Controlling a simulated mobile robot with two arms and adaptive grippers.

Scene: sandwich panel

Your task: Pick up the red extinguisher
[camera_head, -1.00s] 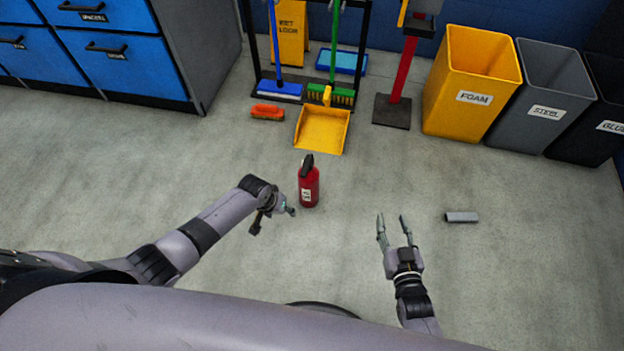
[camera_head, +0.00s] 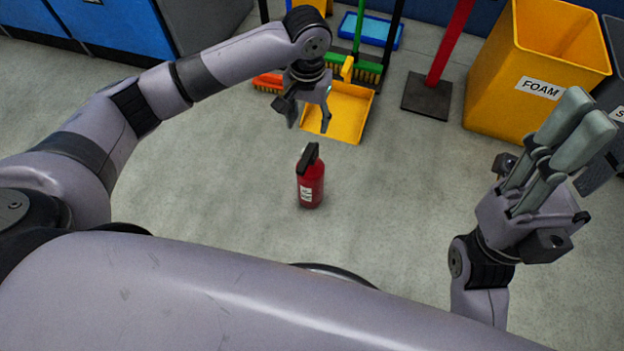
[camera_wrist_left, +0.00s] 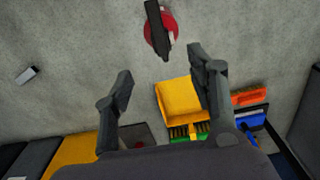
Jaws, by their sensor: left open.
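The red extinguisher (camera_head: 311,190) stands upright on the floor in the middle of the head view, its black handle on top. My left gripper (camera_head: 308,118) is open and empty above the floor, its fingers pointing down, higher in the head view than the extinguisher. The left wrist view shows the extinguisher (camera_wrist_left: 172,28) from above at the top edge, beyond the open fingers (camera_wrist_left: 160,72) and not between them.
A yellow dustpan (camera_head: 349,112) lies behind the extinguisher, by a rack with brooms. A red post on a dark base (camera_head: 427,97) and a yellow FOAM bin (camera_head: 500,75) stand to the right. A small grey piece (camera_wrist_left: 27,75) lies on the floor. The floor around the extinguisher is clear.

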